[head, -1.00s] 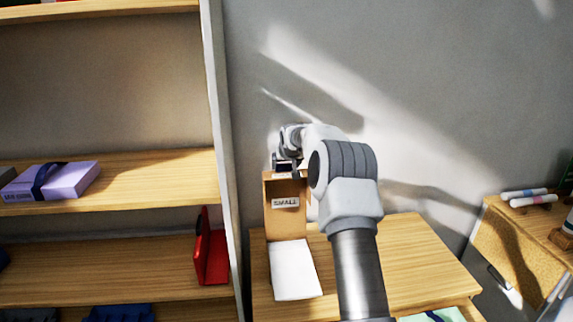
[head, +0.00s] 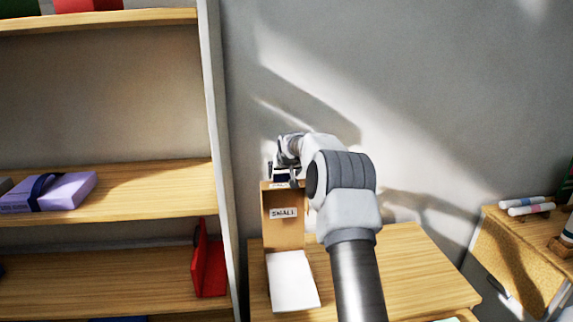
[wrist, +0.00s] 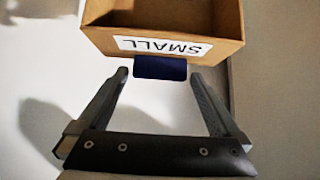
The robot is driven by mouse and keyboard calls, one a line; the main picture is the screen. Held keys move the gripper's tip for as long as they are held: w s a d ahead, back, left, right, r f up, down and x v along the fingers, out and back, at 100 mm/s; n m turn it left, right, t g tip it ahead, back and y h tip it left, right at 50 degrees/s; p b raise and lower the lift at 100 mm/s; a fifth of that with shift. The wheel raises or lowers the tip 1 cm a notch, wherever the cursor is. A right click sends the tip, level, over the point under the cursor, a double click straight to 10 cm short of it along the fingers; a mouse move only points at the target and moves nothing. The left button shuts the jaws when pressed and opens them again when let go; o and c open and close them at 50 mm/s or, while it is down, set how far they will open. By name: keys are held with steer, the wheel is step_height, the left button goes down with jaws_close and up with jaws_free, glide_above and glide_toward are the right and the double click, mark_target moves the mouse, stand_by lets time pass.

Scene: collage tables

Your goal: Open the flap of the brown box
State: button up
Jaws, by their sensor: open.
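The brown box (head: 284,236) stands on the wooden table, and its near brown face carries a SMALL label (head: 283,212). In the wrist view the box (wrist: 205,17) shows an open, hollow side and the label reads upside down. A dark blue tab (wrist: 160,68) sticks out from the labelled edge. In the head view my gripper is at the box's top edge, partly hidden by my arm.
A white panel or sheet (head: 292,281) lies in front of the box. Shelves (head: 120,190) stand close on the left, holding a purple box (head: 60,192) and a red item (head: 209,265). The wall is behind. The table (head: 410,270) is clear to the right.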

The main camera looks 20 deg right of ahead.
steer(key=b+v, duration=0.4)
steer(key=v, duration=1.3)
steer(key=shift+r, duration=0.15)
steer(key=s+a+r+n+g+b, duration=0.1)
steer(key=s+a, duration=0.5)
steer(key=s, duration=0.3)
steer(key=s+a, duration=0.5)
steer(key=s, duration=0.5)
steer(key=s+a+f, duration=0.2)
steer(key=s+f, duration=0.1)
steer(key=s, duration=0.5)
steer(key=s+a+f+n+g+y+b, duration=0.1)
steer(key=s+a+f, duration=0.1)
steer(key=s, duration=0.5)
steer(key=s+a+f+g+y, duration=0.1)
steer(key=s+a+f, duration=0.1)
steer(key=s+f, duration=0.3)
steer(key=s, duration=0.3)
steer(key=shift+s+n+b, duration=0.3)
steer(key=shift+d+f, duration=0.1)
